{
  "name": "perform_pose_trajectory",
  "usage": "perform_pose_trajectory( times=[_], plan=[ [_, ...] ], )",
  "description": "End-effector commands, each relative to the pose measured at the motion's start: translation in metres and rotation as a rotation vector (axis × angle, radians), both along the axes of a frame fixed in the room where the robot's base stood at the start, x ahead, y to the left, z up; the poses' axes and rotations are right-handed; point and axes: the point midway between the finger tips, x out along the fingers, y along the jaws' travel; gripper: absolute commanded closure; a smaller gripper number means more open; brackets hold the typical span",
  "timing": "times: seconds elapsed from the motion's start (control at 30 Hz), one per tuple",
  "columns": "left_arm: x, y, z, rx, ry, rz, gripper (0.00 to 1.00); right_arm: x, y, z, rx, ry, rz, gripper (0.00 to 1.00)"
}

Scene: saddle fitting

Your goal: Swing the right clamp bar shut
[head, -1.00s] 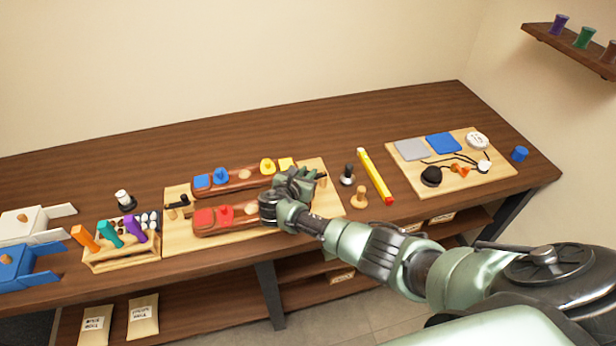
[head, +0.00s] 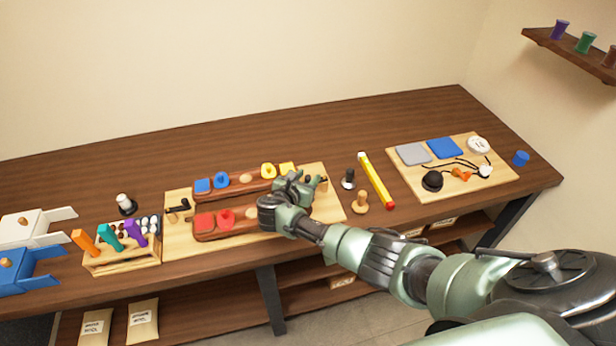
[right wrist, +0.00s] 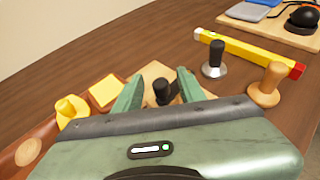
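My right gripper (head: 303,182) is over the right end of the pale wooden board (head: 335,205). In the right wrist view its two green fingers (right wrist: 158,88) are apart, one on each side of a black upright knob (right wrist: 163,88) on the right clamp bar. Contact with the knob cannot be told. The dark bar runs right from the knob, partly hidden by a finger; its end also shows in the head view (head: 322,181). The left clamp (head: 180,206) is a dark bar at the board's left end. My left gripper is not in view.
Two brown wooden holders carry coloured blocks, including a red knob (head: 226,218) and a yellow knob (head: 268,170). The table behind the board is clear.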

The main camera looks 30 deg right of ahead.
Motion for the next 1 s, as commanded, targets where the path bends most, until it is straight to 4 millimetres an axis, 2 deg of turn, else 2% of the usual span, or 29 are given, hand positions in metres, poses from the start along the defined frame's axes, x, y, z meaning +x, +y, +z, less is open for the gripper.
perform_pose_trajectory(
  times=[0.4, 0.53, 0.87, 0.93, 1.0],
  plan=[
    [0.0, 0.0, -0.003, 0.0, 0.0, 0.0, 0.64, -0.034, 0.043, 0.022, 0.0, 0.0, 0.001, 0.6],
    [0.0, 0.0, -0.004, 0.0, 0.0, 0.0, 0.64, -0.039, 0.05, 0.026, -0.001, -0.001, 0.0, 0.6],
    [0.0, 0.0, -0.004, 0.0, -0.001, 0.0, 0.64, -0.041, 0.051, 0.028, -0.001, 0.0, -0.001, 0.6],
    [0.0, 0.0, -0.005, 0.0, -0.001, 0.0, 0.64, -0.037, 0.05, 0.03, -0.003, -0.014, 0.008, 0.6],
    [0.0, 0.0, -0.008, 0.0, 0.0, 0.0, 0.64, -0.024, 0.048, 0.037, -0.006, -0.058, 0.043, 0.6]
  ],
)
